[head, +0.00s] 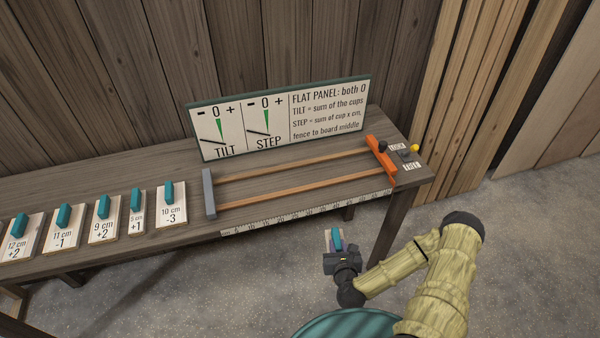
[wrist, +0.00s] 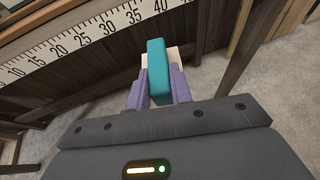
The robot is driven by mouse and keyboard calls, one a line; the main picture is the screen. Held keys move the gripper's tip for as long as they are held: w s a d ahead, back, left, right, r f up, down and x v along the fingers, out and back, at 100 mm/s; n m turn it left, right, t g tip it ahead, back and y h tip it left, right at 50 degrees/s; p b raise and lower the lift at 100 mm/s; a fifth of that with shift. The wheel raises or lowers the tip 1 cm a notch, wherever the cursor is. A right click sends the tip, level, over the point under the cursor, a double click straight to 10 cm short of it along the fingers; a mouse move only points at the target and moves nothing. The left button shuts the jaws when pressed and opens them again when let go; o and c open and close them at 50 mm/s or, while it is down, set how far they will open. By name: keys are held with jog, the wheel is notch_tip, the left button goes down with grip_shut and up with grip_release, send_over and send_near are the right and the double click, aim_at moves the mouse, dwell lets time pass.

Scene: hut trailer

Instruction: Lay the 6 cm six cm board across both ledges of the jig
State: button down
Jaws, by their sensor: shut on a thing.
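The jig on the bench has two parallel wooden ledges (head: 290,178) between a grey end block (head: 209,192) on the left and an orange end piece (head: 380,160) on the right. Nothing lies across the ledges. My gripper (head: 340,252) is in front of the bench, below its front edge, over the floor. It is shut on the teal handle of a small pale board (head: 328,238), and the handle also shows between the fingers in the wrist view (wrist: 158,72). The held board's label cannot be read, as the handle and fingers cover most of it.
Several labelled boards with teal handles, such as the 10 cm board (head: 171,212), lie in a row on the bench's left. A ruler (head: 300,213) runs along the front edge. A TILT and STEP sign (head: 280,117) stands behind. A yellow knob (head: 414,148) is at the right end.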

jog(key=shift+w, duration=0.1)
jog(key=shift+w+a+r, duration=0.1)
jog(key=shift+w+r, duration=0.05)
jog(key=shift+r, duration=0.15)
jog(key=w+a+r+n+y, duration=0.1)
jog(key=w+a+r, duration=0.2)
jog(key=a+r, duration=1.1)
jog(key=w+a+r+n+y, duration=0.1)
jog(key=w+a+r, duration=0.3)
jog(key=a+r, duration=1)
jog(key=a+y, duration=0.1)
jog(key=a, duration=0.4)
jog(key=shift+w+a+r+n, duration=0.15)
jog(key=shift+a+r+n, duration=0.15)
jog(key=shift+r+n, duration=0.1)
